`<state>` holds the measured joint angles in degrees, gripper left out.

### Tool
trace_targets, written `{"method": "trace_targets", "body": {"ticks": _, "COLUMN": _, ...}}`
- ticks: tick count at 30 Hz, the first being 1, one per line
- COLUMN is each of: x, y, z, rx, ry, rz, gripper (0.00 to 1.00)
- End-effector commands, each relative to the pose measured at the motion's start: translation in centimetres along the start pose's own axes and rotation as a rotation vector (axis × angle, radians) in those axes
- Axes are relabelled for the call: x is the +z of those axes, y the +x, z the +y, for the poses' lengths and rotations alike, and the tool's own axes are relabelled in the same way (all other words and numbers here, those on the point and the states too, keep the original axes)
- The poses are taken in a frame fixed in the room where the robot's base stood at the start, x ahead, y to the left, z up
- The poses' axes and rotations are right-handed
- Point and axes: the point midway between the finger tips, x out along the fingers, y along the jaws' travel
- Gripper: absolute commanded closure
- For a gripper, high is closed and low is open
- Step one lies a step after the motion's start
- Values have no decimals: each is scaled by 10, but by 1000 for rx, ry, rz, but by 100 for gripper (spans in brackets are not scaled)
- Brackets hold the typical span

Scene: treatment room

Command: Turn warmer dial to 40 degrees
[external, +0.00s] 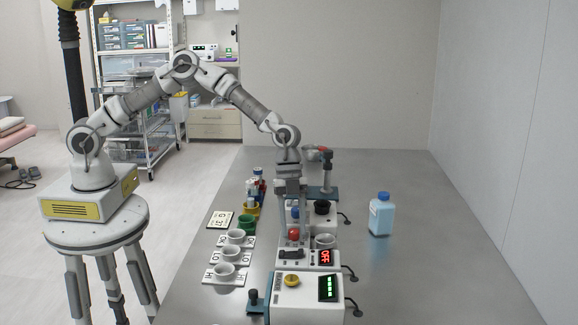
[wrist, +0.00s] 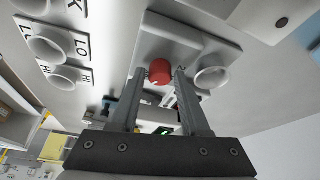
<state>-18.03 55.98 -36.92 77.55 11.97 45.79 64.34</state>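A red dial (external: 294,234) sits on top of a white device (external: 312,268) with a red display reading OFF. In the wrist view, the red dial (wrist: 160,72) lies between my fingertips, with a light mark on its near edge. My gripper (external: 292,228) points down over it; in the wrist view, my gripper (wrist: 161,76) has its fingers apart on either side of the dial, with a narrow gap at each side. I cannot tell how deep the fingertips reach. No degree marks are legible around the dial.
A white cup (external: 325,241) stands close right of the dial. A device with a yellow dial (external: 291,280) and green display is in front; one with a black dial (external: 322,207) is behind. Cups on labelled plates (external: 224,271) stand left. A blue bottle (external: 382,214) stands right, with bare table around.

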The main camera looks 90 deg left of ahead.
Motion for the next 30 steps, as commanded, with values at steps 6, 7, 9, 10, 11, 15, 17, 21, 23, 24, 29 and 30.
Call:
{"method": "trace_targets", "body": {"ticks": 6, "x": 0, "y": 0, "z": 0, "rx": 0, "ry": 0, "rz": 1, "gripper": 34}}
{"method": "trace_targets", "body": {"ticks": 7, "x": 0, "y": 0, "z": 0, "rx": 0, "ry": 0, "rz": 1, "gripper": 34}}
{"method": "trace_targets", "body": {"ticks": 9, "x": -1, "y": 0, "z": 0, "rx": 0, "ry": 0, "rz": 1, "gripper": 34}}
{"method": "trace_targets", "body": {"ticks": 10, "x": -1, "y": 0, "z": 0, "rx": 0, "ry": 0, "rz": 1, "gripper": 34}}
{"method": "trace_targets", "body": {"ticks": 11, "x": -1, "y": -1, "z": 0, "rx": -1, "ry": 0, "rz": 1, "gripper": 34}}
{"method": "trace_targets", "body": {"ticks": 15, "x": -1, "y": -11, "z": -1, "rx": -4, "ry": -1, "rz": 2, "gripper": 34}}
{"method": "trace_targets", "body": {"ticks": 17, "x": -1, "y": -20, "z": -1, "rx": -5, "ry": 0, "rz": 2, "gripper": 34}}
{"method": "trace_targets", "body": {"ticks": 21, "x": 0, "y": -51, "z": -1, "rx": -5, "ry": -1, "rz": 1, "gripper": 34}}
{"method": "trace_targets", "body": {"ticks": 23, "x": -1, "y": -66, "z": -1, "rx": -6, "ry": -1, "rz": 1, "gripper": 34}}
{"method": "trace_targets", "body": {"ticks": 24, "x": -1, "y": -76, "z": -1, "rx": -6, "ry": -1, "rz": 1, "gripper": 34}}
{"method": "trace_targets", "body": {"ticks": 29, "x": 0, "y": -116, "z": -1, "rx": -6, "ry": -1, "rz": 1, "gripper": 34}}
{"method": "trace_targets", "body": {"ticks": 30, "x": 0, "y": -125, "z": -1, "rx": -5, "ry": -2, "rz": 1, "gripper": 34}}
